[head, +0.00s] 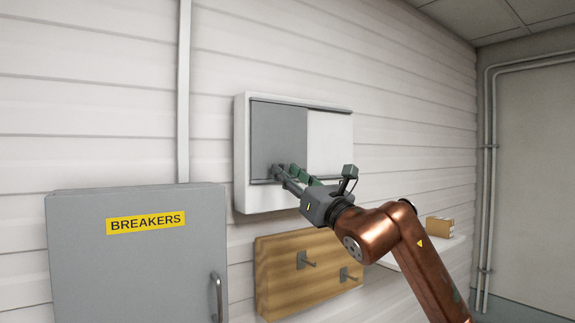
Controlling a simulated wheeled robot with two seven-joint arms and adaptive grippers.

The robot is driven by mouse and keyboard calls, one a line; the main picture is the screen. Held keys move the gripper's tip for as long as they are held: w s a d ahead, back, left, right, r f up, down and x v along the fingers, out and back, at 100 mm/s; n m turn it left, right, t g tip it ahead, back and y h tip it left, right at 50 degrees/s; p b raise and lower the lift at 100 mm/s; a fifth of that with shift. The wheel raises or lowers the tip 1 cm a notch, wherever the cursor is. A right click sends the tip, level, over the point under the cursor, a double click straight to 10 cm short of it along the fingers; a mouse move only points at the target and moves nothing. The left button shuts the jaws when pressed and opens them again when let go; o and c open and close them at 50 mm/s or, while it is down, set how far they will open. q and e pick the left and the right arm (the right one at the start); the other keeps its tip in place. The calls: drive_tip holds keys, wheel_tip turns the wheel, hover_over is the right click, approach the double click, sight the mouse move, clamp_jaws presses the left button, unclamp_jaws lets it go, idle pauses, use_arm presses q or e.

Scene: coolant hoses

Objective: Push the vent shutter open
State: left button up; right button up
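The vent shutter is a flat grey panel (277,130) in a white wall-mounted frame (241,150). It covers the left part of the frame, and the right part shows a plain white area (330,135). My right gripper (287,171) is at the lower right part of the grey panel, its fingers pointing left toward it. The fingertips overlap the panel's lower edge in the head view; I cannot tell whether they touch it. They hide that corner, and the finger gap is too small to judge. My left gripper is not in view.
A grey breaker cabinet (135,265) with a handle (217,297) stands at lower left. A wooden board with hooks (280,285) hangs below the vent. A small cardboard box (440,227) sits on a white shelf (440,250) at right. Pipes (487,150) run up the right wall.

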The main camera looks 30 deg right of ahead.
drive_tip(key=shift+w+r, duration=0.15)
drive_tip(key=shift+w, duration=0.1)
drive_tip(key=shift+s, duration=0.15)
clamp_jaws()
idle(0.4)
